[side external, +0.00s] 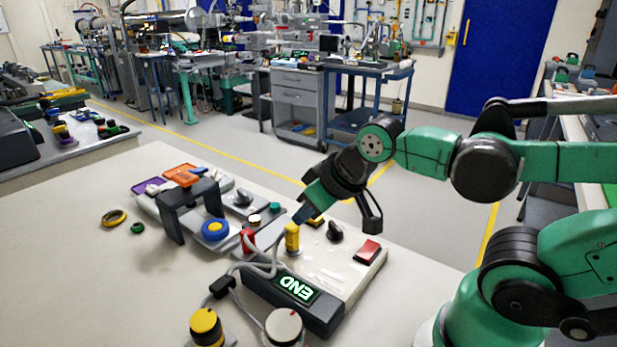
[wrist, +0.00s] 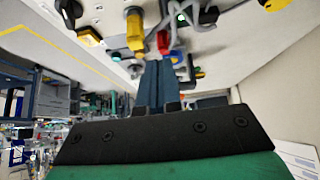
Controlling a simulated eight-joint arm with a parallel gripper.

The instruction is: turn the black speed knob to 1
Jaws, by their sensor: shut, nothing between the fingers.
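A black knob (side external: 335,232) stands on the near pale panel (side external: 345,262), right of a yellow plug (side external: 292,238). A similar dark knob (side external: 243,197) sits on the panel behind. I cannot read a speed label or the number 1 at either. My gripper (side external: 300,217) points down and left, its tips close to the top of the yellow plug; I cannot tell whether they touch. In the wrist view the gripper (wrist: 157,66) is shut and empty. There a black knob (wrist: 68,9) is at upper left, left of the yellow plug (wrist: 135,30).
A red switch (side external: 369,250) is right of the black knob. A dark bracket (side external: 174,222) stands farther left. Bare tabletop (side external: 90,260) lies at left.

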